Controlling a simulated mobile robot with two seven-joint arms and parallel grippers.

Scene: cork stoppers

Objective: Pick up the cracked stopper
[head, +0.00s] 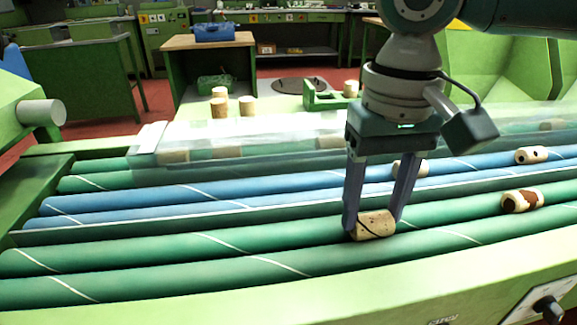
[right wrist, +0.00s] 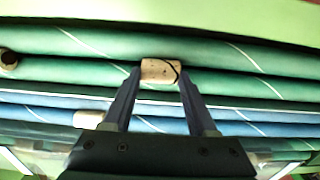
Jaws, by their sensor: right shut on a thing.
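The cracked stopper (head: 374,225) is a tan cork with a dark curved line across it, lying on the front green rollers in the head view. It also shows in the right wrist view (right wrist: 158,71), between the fingertips, with the dark line at its right end. My right gripper (head: 372,222) points down with its two fingers on either end of this stopper and is shut on it. The stopper appears at roller height; I cannot tell if it is clear of the rollers. My left gripper is not in view.
A stopper with a brown patch (head: 522,201) lies on the green rollers at right. A stopper with a dark hole (head: 531,155) lies on the blue rollers (head: 200,194). Another stopper (head: 410,168) is partly behind my right finger. A clear cover (head: 230,145) spans the back rollers.

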